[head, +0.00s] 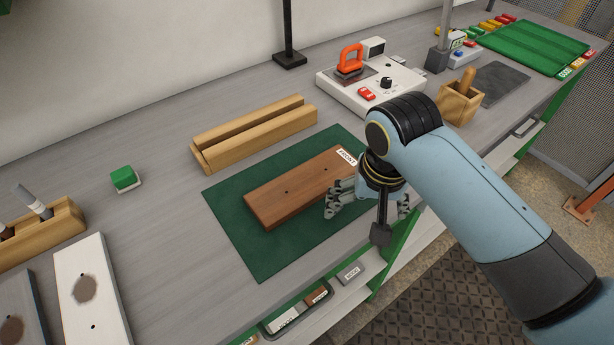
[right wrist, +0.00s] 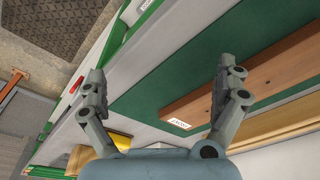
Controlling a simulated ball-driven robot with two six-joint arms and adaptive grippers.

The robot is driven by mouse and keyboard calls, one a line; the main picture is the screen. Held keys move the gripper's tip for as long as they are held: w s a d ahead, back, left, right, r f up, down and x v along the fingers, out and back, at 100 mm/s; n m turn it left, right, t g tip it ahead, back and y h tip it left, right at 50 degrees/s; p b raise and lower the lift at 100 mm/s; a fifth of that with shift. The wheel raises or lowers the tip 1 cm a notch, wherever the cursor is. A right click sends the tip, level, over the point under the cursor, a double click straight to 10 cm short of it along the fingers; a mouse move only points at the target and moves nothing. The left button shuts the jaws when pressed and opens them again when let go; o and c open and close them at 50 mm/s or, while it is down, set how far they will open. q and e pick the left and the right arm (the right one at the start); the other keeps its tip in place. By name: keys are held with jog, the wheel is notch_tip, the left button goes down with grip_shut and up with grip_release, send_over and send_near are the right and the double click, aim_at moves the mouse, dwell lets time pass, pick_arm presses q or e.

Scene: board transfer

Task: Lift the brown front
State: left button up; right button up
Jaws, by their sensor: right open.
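The brown front (head: 290,192) is a flat wooden board with small dark holes and a white FRONT label at its right end. It lies flat on a dark green mat (head: 240,255). My right gripper (head: 366,208) is open and empty at the board's right, labelled end. In the right wrist view, the gripper (right wrist: 158,76) has its fingers wide apart. One finger overlaps the brown front (right wrist: 245,85) near its label; the other is off to the side of it. I cannot tell whether the finger touches the board. My left gripper is not in view.
A slotted wooden rack (head: 255,133) stands behind the mat. A white device (head: 350,95) with an orange-handled tool is at the back. A green-topped block (head: 124,179) and a white board (head: 92,290) are at left. A bin (head: 300,312) sits below the front edge.

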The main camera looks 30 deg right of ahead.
jog(key=w+a+r+m+g+p, duration=0.2)
jog(key=w+a+r+m, duration=0.3)
jog(key=w+r+m, duration=0.5)
send_over(307, 181)
jog(key=shift+n+y, duration=0.3)
jog(key=shift+y, duration=0.1)
jog(key=f, duration=0.5)
jog(key=shift+s+d+f, duration=0.15)
jog(key=shift+s+f, duration=0.1)
jog(key=f, duration=0.4)
jog(key=f+p, duration=0.1)
jog(key=f, duration=0.1)
jog(key=shift+w, duration=0.3)
jog(key=shift+r, duration=0.1)
jog(key=c, duration=1.4)
